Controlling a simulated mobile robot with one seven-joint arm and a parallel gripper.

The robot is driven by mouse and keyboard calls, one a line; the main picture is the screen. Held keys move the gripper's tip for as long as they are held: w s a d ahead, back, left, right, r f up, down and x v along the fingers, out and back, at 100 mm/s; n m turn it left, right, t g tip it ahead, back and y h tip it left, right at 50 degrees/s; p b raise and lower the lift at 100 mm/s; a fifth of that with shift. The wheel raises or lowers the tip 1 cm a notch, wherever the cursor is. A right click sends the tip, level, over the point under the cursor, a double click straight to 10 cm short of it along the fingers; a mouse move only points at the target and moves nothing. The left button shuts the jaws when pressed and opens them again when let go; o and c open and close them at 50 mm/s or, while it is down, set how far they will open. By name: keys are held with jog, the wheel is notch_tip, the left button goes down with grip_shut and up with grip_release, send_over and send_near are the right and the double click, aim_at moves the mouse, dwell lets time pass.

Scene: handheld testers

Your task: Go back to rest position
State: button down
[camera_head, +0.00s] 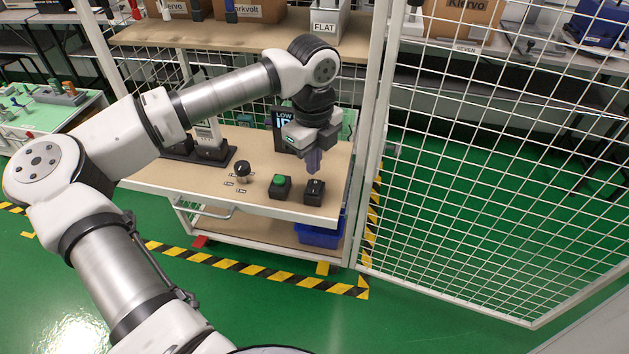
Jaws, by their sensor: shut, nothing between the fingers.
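My gripper (314,162) is in the upper middle of the head view, at the end of my white and silver arm. It points down above the cart's wooden top (268,207). Its fingers are shut and empty. They hang just above a small black box with a dark top (315,190); I cannot tell whether they touch it. A black box with a green button (281,185) sits to the left of it. A black knob (243,170) with small printed labels around it stands further left.
A white mesh fence (500,150) rises on the right. A shelf (240,35) with boxes is behind. A blue bin (318,234) sits below.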

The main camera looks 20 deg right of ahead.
jog(key=shift+r, duration=0.5)
